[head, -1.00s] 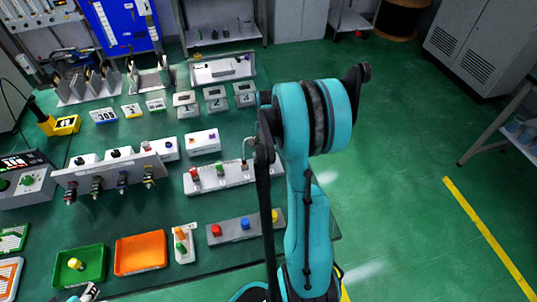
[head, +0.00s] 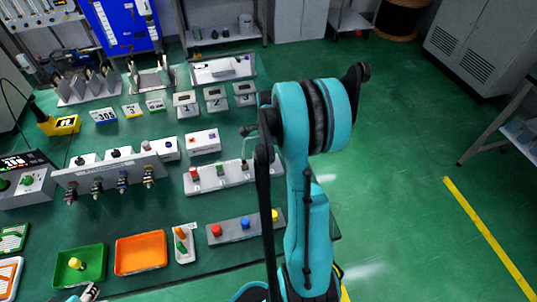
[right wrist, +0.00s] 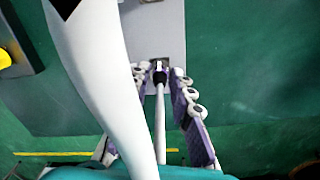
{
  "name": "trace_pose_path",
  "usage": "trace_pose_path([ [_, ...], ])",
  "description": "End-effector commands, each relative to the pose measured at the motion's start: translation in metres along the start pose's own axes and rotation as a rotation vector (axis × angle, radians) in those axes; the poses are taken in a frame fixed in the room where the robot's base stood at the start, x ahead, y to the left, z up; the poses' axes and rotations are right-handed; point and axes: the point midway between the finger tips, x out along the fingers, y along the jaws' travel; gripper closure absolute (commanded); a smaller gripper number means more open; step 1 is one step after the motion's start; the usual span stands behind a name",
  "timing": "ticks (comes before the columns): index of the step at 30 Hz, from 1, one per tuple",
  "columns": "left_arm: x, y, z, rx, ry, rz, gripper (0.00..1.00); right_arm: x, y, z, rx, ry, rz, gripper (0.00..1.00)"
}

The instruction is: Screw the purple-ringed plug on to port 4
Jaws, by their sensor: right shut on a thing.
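My right gripper (right wrist: 170,82) is seen from behind in the right wrist view, its pads closed on a small dark plug-like piece (right wrist: 159,78) over a grey strip. A white rod runs back from that piece; no ring colour shows on it. In the head view my right arm hides most of this gripper. The plug rack (head: 206,184) carries a red and a green plug; a thin upright piece stands at its right end. A panel (head: 108,170) at left holds several ports; the purple-marked one (head: 122,180) is second from right. A bit of my left gripper (head: 88,293) shows at the bottom edge.
A green tray (head: 92,277), an orange tray (head: 153,263) and a strip with coloured buttons (head: 232,237) lie in front of the rack. Numbered boxes (head: 215,100) stand behind it. The green floor to the right is open.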

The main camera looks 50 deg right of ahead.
Motion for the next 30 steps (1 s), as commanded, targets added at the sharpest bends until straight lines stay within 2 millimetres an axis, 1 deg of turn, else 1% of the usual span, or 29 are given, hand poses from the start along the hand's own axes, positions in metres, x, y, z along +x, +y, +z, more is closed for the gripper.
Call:
trace_pose_path([
  [6,-0.0001,0.0,-0.0001,0.0,0.0,0.0,0.6,0.0,-0.0002,0.0001,0.04,0.0,0.0,1.0],
  [18,-0.0001,0.0,-0.0001,0.0,0.0,0.0,0.6,0.0,-0.0002,0.0001,0.045,0.0,0.0,1.0],
  [19,-0.0001,0.0,-0.0001,0.0,0.0,0.0,0.6,0.0,-0.0002,0.0001,0.045,0.0,0.0,0.76],
  [20,-0.0001,0.0,-0.0001,0.0,0.0,0.0,0.6,0.0,-0.0002,0.0001,0.044,0.0,0.0,0.68],
  [21,-0.0001,0.0,-0.0001,0.0,0.0,0.0,0.6,0.0,-0.0002,0.0001,0.044,0.0,0.0,0.57],
  [30,-0.0001,0.0,0.0,0.0,0.0,0.0,0.6,-0.0006,-0.0001,0.0,0.044,0.0,0.0,0.57],
])
